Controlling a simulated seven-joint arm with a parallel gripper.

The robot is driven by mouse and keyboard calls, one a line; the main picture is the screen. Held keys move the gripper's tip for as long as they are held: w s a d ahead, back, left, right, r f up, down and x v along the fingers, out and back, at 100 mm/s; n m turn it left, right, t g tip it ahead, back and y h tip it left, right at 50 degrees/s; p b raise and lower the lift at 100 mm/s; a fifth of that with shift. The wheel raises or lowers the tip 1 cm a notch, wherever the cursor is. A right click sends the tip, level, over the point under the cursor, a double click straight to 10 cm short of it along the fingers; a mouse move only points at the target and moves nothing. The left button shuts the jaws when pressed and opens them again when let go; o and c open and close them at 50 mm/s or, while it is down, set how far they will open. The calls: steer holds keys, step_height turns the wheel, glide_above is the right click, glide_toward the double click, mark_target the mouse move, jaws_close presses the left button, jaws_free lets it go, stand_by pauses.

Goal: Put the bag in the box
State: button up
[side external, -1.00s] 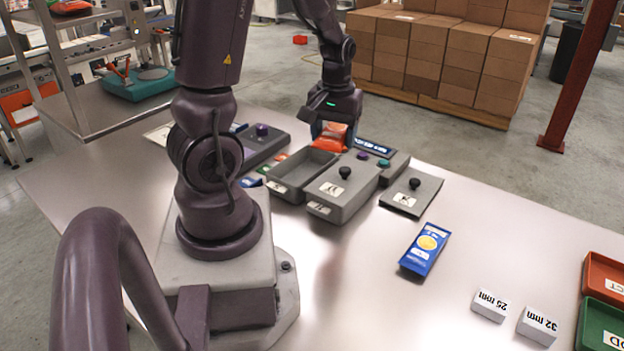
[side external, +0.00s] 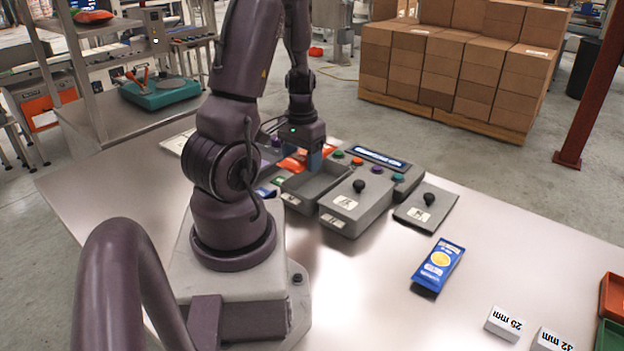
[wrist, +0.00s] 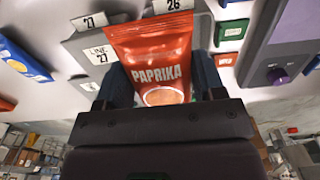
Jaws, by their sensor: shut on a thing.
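An orange-red paprika bag (wrist: 155,62) is clamped between the fingers of my gripper (wrist: 165,90) in the wrist view. In the side view my gripper (side external: 308,160) is over the back of an open grey box (side external: 318,198), and the orange bag (side external: 291,163) shows partly beside its fingers. The open box looks empty where I can see into it. A second grey box (side external: 345,217) beside it has a lid with a black knob on it. The wrist view also shows a grey box part with a "LINE 27" label (wrist: 101,55), partly hidden by the bag.
A flat grey lid with a black knob (side external: 426,205) lies to the right. A blue packet (side external: 438,265) lies on the table front. White marked blocks (side external: 503,324) are front right. The table between is clear.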

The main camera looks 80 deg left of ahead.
steer(key=w+a+f, duration=0.1)
steer(key=a+f, duration=0.2)
steer(key=f, duration=0.1)
steer(key=w+a+f, duration=0.1)
steer(key=a+f, duration=0.1)
steer(key=shift+w+a+f, duration=0.15)
steer(key=shift+w+a, duration=0.15)
steer(key=shift+a+f, duration=0.1)
steer(key=shift+f, duration=1.55)
steer(key=shift+f, duration=0.55)
steer(key=o, duration=0.7)
steer(key=shift+c, duration=0.2)
